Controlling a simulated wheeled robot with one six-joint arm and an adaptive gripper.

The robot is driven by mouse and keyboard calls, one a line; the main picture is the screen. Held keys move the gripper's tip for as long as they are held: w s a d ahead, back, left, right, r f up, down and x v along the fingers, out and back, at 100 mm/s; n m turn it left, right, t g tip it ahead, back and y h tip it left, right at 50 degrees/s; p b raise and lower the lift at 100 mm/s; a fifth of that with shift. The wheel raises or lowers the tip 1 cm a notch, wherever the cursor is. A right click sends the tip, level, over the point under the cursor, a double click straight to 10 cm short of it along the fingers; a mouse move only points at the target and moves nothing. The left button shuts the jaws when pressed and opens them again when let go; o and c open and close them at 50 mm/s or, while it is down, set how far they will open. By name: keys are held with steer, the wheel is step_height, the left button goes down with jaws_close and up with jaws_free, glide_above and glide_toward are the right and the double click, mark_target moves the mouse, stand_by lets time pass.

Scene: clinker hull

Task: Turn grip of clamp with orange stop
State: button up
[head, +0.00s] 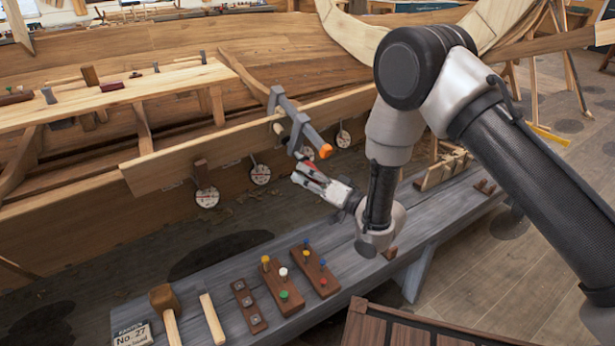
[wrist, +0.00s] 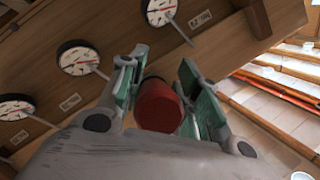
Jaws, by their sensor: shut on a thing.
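A grey bar clamp (head: 284,108) sits over the edge of the long plank, and its bar slopes down to the right to an orange stop (head: 325,151). My gripper (head: 303,172) is just below the lower end of the clamp. In the wrist view, a dark red, round-ended grip (wrist: 157,106) lies between my gripper's green-padded fingers (wrist: 160,82), which are shut on it. My gripper hides much of the grip in the head view. The far end of the grip is hidden in the wrist view.
Several round dials (head: 207,197) hang along the plank (head: 165,168); they also show in the wrist view (wrist: 78,58). Below, a grey bench (head: 345,245) bears a mallet (head: 163,298) and wooden blocks with coloured pegs (head: 282,283). The hull (head: 180,45) rises behind.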

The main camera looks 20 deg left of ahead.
steer(key=shift+s+d+m+g+y, duration=0.15)
steer(key=shift+m+g+y, duration=0.4)
steer(key=shift+m, duration=0.55)
steer(key=o, duration=1)
steer(key=shift+r, duration=0.1)
steer(key=shift+o, duration=0.2)
steer(key=v, duration=1.2)
